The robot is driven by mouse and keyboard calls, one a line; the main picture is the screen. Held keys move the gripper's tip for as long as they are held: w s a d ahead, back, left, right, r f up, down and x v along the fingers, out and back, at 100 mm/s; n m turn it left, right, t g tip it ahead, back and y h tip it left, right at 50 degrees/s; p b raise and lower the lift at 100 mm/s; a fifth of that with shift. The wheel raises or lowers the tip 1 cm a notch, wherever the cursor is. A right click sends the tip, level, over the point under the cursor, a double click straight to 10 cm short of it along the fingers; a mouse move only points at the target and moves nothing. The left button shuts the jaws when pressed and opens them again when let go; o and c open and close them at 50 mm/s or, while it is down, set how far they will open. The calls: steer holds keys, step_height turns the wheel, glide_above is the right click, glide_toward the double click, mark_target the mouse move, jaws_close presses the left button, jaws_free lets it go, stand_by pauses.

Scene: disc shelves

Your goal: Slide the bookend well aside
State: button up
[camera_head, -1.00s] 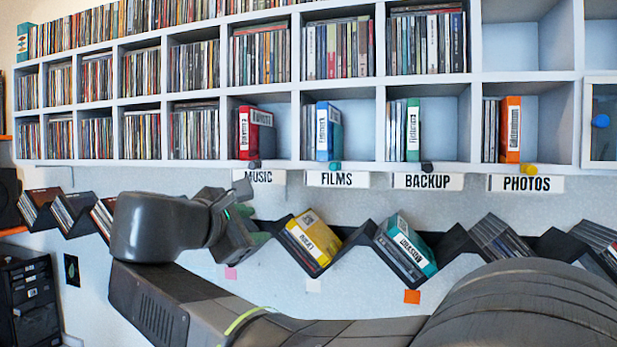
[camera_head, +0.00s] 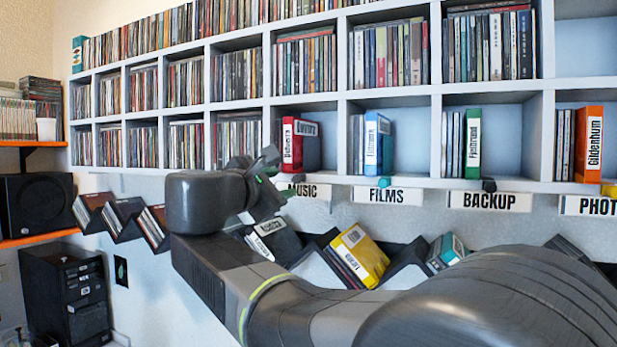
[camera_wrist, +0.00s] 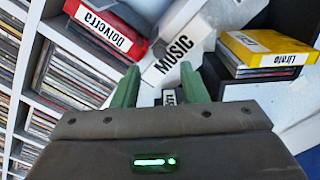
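I cannot single out a bookend with certainty. My gripper (camera_head: 268,183) is in front of the shelf edge, left of the MUSIC label (camera_head: 305,191). In the wrist view its green fingers (camera_wrist: 160,86) are apart, with a white-labelled item (camera_wrist: 171,97) visible beyond the gap.
The zigzag rack below holds a dark case (camera_head: 270,238), a yellow case (camera_head: 360,258) and a teal case (camera_head: 446,252). Blue (camera_head: 378,145), green (camera_head: 473,145) and orange (camera_head: 590,145) cases stand on the shelf. A black speaker (camera_head: 37,203) is at the left.

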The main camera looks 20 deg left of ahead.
mark_target(294, 181)
steer(key=w, duration=0.3)
steer(key=w+p, duration=0.1)
steer(key=w, duration=0.1)
steer(key=shift+w+d, duration=0.35)
steer(key=shift+d, duration=0.05)
jaws_close()
